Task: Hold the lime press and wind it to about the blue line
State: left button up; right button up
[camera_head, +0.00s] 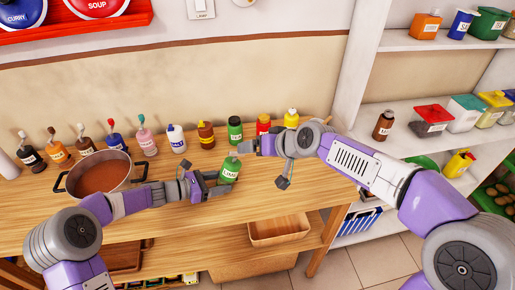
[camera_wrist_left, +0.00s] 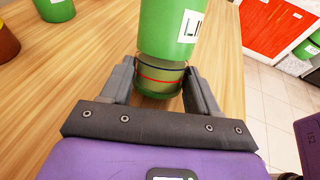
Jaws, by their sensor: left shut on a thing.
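The lime press (camera_head: 230,169) is a green bottle with a white label, above the wooden table in front of the row of bottles. In the left wrist view the green body (camera_wrist_left: 168,30) sits on a clear lower band (camera_wrist_left: 160,84) marked with a dark blue line near the top and a red line below it. My left gripper (camera_head: 213,185) is shut on the press; its two fingers (camera_wrist_left: 160,92) flank the clear band. My right gripper (camera_head: 246,147) is close to the top of the press. Whether it touches or grips the top is too small to tell.
A pot of brown soup (camera_head: 98,173) stands left, near my left arm. Several bottles line the wall, including a green one (camera_head: 235,129) and a yellow one (camera_head: 291,118). White shelves (camera_head: 385,97) with containers stand right. An empty wooden tray (camera_head: 280,231) sits below the table edge.

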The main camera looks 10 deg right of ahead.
dwell(0.3)
pick_arm(q)
jog(key=o, duration=1.2)
jog(key=shift+c, duration=0.2)
